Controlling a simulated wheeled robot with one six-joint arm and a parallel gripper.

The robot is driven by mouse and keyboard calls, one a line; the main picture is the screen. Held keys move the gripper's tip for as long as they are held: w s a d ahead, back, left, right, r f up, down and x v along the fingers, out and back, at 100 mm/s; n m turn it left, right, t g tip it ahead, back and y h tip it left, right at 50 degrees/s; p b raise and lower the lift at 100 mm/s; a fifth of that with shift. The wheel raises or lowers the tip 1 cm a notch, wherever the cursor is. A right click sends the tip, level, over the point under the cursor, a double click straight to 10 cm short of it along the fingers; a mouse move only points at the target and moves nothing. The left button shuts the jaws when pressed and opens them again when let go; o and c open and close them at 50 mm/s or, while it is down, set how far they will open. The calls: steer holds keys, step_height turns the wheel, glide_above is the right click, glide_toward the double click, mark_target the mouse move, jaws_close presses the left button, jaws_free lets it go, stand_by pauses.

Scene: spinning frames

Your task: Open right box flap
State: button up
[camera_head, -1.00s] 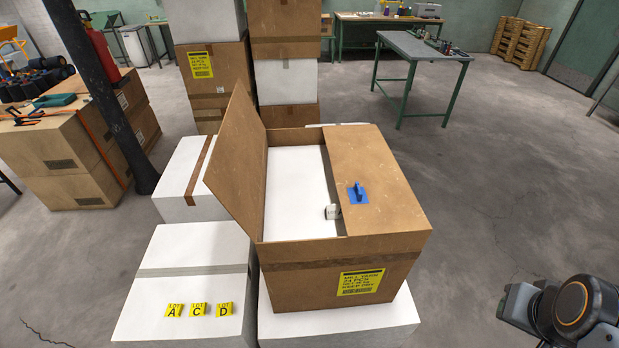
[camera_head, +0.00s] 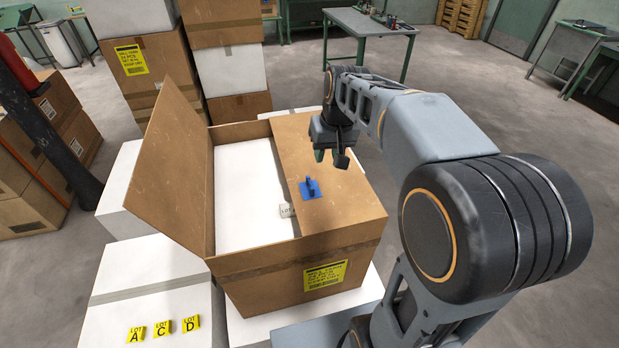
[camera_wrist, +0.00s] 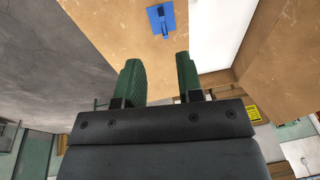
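A brown cardboard box (camera_head: 250,264) stands on a white block. Its left flap (camera_head: 172,165) is raised and leans outward. Its right flap (camera_head: 335,200) lies flat over the right part of the opening, with a blue handle (camera_head: 310,188) near its inner edge. The handle also shows in the wrist view (camera_wrist: 161,17), ahead of the fingers. My gripper (camera_head: 331,157) is above the far part of the right flap, beyond the handle and not touching it. In the wrist view its green fingers (camera_wrist: 159,80) are apart with nothing between them.
A small tag marked LOT (camera_head: 285,210) is at the opening's right edge, by a white surface inside. Yellow lot markers A, C and D (camera_head: 163,328) stand on a white box at front left. Stacked boxes (camera_head: 232,75) rise behind. Open floor lies to the right.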

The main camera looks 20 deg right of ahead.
steer(key=g+y, duration=0.1)
steer(key=g, duration=0.1)
glide_above(312, 179)
steer(key=s+d, duration=0.1)
steer(key=s, duration=0.4)
step_height(312, 179, down, 5)
steer(key=f, duration=0.4)
steer(key=a+f+p, duration=0.1)
steer(key=f, duration=0.3)
steer(key=a+f+p, duration=0.1)
steer(key=f, duration=0.4)
steer(key=shift+w+a, duration=0.15)
steer(key=shift+a, duration=0.05)
steer(key=shift+r, duration=0.1)
jaws_close()
